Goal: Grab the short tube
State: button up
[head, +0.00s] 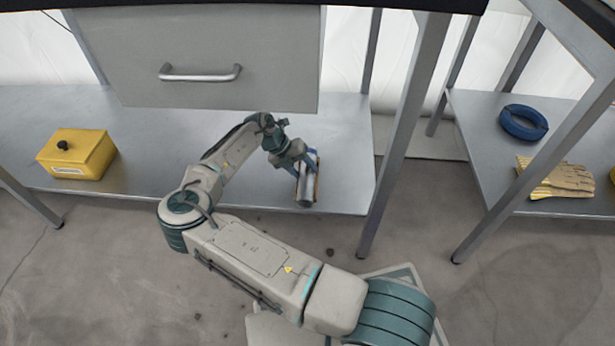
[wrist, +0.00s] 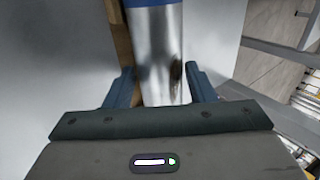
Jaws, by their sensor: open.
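The short tube (head: 306,187) is a silver metal cylinder lying on the lower shelf, near its front edge. In the wrist view the tube (wrist: 156,55) has a blue band at the top and a dark smudge on its right side. My gripper (wrist: 160,88) is open, with one finger on each side of the tube. A gap shows between the tube and each finger. In the head view my gripper (head: 300,164) is at the tube's far part and partly hides it.
A brown strip (wrist: 122,40) lies beside the tube. A yellow box (head: 77,154) sits left on the shelf (head: 150,110), under a grey drawer (head: 200,55). A table leg (head: 400,130) stands to the right. A blue ring (head: 524,122) and tan gloves (head: 556,178) lie on the right-hand shelf.

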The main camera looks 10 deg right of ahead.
jog(key=shift+s+d+f, duration=0.1)
jog(key=shift+d+f, duration=0.1)
jog(key=shift+f, duration=0.15)
jog(key=shift+r, duration=0.1)
jog(key=c, duration=0.9)
jog(key=shift+r, duration=0.1)
